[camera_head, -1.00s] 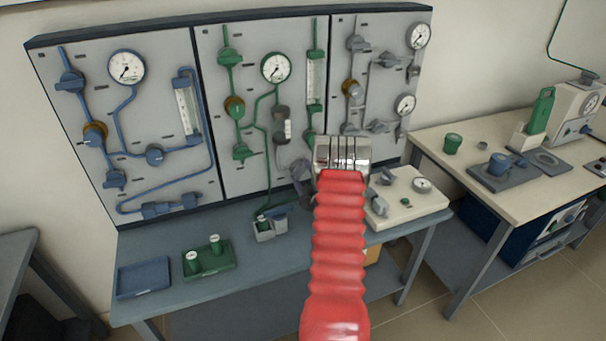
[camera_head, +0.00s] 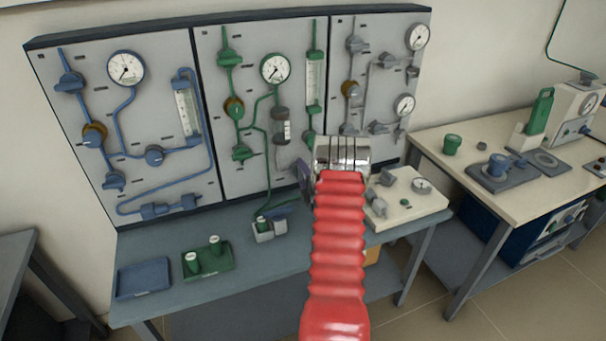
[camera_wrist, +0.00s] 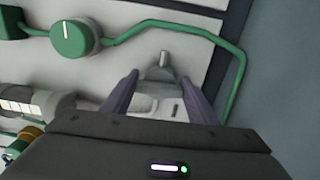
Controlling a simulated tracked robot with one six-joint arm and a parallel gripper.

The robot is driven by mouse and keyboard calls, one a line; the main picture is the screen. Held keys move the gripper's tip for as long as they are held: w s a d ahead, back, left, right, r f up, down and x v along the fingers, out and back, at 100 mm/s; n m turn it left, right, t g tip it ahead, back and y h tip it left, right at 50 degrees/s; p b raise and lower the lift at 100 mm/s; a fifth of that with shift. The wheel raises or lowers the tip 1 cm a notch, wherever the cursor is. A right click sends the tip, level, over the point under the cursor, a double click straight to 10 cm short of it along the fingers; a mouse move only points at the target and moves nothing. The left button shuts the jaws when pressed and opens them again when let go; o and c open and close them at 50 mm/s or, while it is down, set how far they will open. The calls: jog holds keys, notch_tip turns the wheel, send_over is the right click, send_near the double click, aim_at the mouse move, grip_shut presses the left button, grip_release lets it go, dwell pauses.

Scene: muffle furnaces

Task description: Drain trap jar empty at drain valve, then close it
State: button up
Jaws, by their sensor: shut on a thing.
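The trap jar (camera_head: 284,124) is a grey cylinder with a pale scale strip, upright on the middle panel; its body also shows at the left of the wrist view (camera_wrist: 40,102). I cannot tell the liquid level in it. My gripper (camera_head: 304,172) is below and right of the jar, close to the panel. In the wrist view its two purplish fingers (camera_wrist: 160,80) stand on either side of a small grey fitting, which looks like the drain valve (camera_wrist: 164,62). The jaws are shut on it, though the contact is partly hidden. My wrist covers part of the panel.
A green knob (camera_wrist: 75,38) and green tubing (camera_wrist: 238,75) lie close to my fingers.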

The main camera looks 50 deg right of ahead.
jog(key=shift+s+a+f, duration=0.1)
jog(key=shift+f, duration=0.2)
jog(key=o, duration=1)
jog(key=shift+r, duration=0.15)
jog(key=shift+o, duration=0.2)
jog(key=v, duration=1.3)
jog(key=shift+s, duration=0.3)
jog(key=shift+w+a, duration=0.15)
